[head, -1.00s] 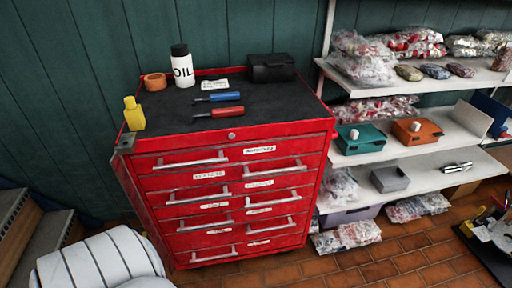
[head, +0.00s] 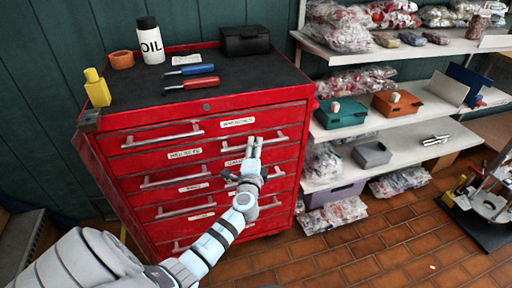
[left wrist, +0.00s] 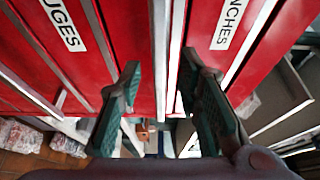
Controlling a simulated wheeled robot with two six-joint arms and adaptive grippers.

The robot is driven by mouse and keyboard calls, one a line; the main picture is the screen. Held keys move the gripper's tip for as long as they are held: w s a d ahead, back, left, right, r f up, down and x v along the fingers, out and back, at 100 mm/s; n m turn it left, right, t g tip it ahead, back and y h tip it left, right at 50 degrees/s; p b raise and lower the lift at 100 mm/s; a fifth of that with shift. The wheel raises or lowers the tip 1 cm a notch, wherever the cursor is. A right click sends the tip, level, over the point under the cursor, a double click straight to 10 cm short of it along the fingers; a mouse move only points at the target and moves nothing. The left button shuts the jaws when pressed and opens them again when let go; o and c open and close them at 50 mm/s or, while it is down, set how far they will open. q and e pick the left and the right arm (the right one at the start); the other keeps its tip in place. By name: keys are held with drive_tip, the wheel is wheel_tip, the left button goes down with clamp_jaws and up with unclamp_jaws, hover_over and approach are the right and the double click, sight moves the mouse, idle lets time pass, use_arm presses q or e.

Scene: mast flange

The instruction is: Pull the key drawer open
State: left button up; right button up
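The red tool cabinet (head: 115,165) has several drawers with silver bar handles and white labels. All its drawers look shut. I cannot read which label marks the key drawer. My left gripper (head: 250,155) is at the cabinet front, by the right-hand handle (head: 272,141) of an upper drawer, and hides part of the front. In the left wrist view its two dark fingers (left wrist: 160,80) are spread apart, with a silver bar (left wrist: 162,45) showing between them. Contact cannot be told. Labels ending "UGES" (left wrist: 63,25) and "NCHES" (left wrist: 230,25) show on either side. My right gripper is out of view.
On the cabinet top stand an oil bottle (head: 150,42), a yellow bottle (head: 97,88), screwdrivers (head: 191,82) and a black box (head: 245,41). White shelves (head: 400,140) with bags and boxes stand to the right. The tiled floor (head: 370,240) before them is partly clear.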

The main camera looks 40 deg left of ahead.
use_arm(q)
drive_tip(key=shift+x, duration=1.15)
clamp_jaws()
